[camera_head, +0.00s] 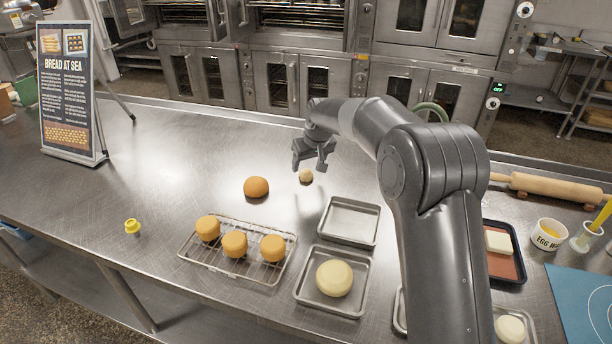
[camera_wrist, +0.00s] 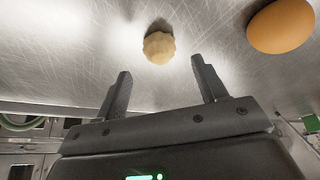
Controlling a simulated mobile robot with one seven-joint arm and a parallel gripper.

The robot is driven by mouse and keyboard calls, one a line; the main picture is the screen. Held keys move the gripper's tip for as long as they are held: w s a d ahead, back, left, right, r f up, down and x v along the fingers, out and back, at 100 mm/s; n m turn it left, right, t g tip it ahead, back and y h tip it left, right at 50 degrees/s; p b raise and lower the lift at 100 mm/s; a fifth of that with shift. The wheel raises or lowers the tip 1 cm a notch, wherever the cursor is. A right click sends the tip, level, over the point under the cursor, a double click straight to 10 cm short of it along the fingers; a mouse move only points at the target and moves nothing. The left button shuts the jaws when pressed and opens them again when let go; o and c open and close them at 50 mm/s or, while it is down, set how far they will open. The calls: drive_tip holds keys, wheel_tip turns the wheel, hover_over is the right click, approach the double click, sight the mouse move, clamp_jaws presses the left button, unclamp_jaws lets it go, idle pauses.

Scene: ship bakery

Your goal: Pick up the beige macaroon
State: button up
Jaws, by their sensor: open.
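The beige macaroon (camera_head: 306,176) is a small, pale, roundish piece lying on the steel counter, right of a brown bun. In the wrist view the macaroon (camera_wrist: 159,47) has a ridged surface and lies beyond the fingertips, roughly in line with the gap between them. My gripper (camera_head: 314,166) is above the counter, close behind and over the macaroon in the head view. In the wrist view my gripper (camera_wrist: 160,75) has its two fingers apart with nothing between them. The macaroon is apart from both fingers.
The brown bun (camera_head: 256,187) is close by on the left and also shows in the wrist view (camera_wrist: 281,26). A wire rack (camera_head: 207,262) with orange-brown cakes stands in front. An empty steel tray (camera_head: 349,222) and a tray (camera_head: 301,290) with a pale round sit at front right.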

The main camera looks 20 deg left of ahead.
sight(307, 171)
drive_tip(key=x, duration=0.4)
drive_tip(key=shift+s+f, duration=0.25)
drive_tip(key=shift+f, duration=0.05)
drive_tip(key=c, duration=0.8)
drive_tip(key=shift+r, duration=0.15)
